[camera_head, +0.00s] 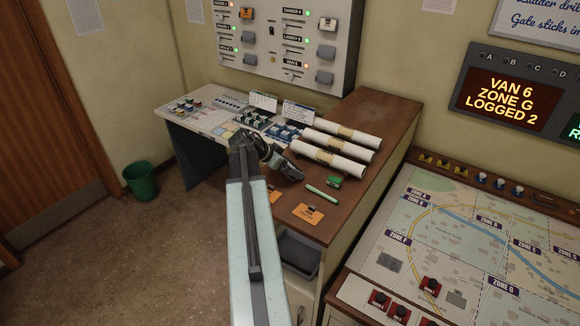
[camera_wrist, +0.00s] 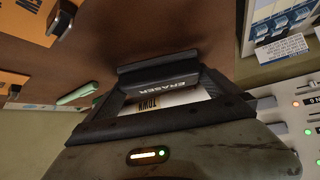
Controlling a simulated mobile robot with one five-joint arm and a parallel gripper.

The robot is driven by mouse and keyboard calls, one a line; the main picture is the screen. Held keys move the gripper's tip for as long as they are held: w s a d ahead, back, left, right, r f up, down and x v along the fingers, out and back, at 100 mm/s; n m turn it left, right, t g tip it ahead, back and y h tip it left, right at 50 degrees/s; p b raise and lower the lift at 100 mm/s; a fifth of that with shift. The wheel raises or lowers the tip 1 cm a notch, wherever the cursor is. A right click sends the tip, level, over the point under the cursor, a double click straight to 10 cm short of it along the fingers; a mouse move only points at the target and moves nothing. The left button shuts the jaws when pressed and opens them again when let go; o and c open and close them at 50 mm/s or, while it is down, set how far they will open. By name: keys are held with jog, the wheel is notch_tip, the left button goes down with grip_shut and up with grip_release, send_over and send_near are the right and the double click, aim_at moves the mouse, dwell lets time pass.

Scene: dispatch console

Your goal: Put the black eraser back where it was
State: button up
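The black eraser (camera_wrist: 160,76), lettered "ERASER", spans the gap between the fingertips of my gripper (camera_wrist: 163,90) in the wrist view. Both fingers reach its ends, so my gripper looks shut on it. In the head view my gripper (camera_head: 286,166) is over the brown desk top, left of the paper rolls. The eraser is hard to tell from the dark fingers there. Whether it touches the desk is not clear.
Several white paper rolls (camera_head: 335,151) lie right of my gripper. A green marker (camera_head: 322,193), a small green object (camera_head: 333,182) and an orange card (camera_head: 308,214) with a black clip lie nearer the front. Console switches (camera_head: 254,118) lie beyond. Some bare desk (camera_head: 350,203) is free at right.

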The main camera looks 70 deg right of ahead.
jog(key=shift+r, duration=0.1)
jog(key=p+v, duration=0.8)
jog(key=v, duration=0.4)
jog(key=shift+p, duration=0.35)
jog(key=w+a+f+n+t+y, duration=0.1)
jog(key=w+a+f+n+t, duration=0.15)
jog(key=w+a+n, duration=0.7)
jog(key=w+a+f+n+t+y, duration=0.2)
jog(key=w+a+f+n, duration=0.1)
jog(key=w+a, duration=1.25)
jog(key=a+n+y, duration=0.2)
jog(key=a+n, duration=0.4)
jog(key=a, duration=1.1)
jog(key=a+f+n+y, duration=0.1)
jog(key=a+n, duration=0.6)
jog(key=a, duration=1.1)
jog(key=shift+w+a+f+t+y, duration=0.15)
jog(key=shift+w+f+t+y, duration=0.1)
jog(key=shift+w+t+y, duration=0.25)
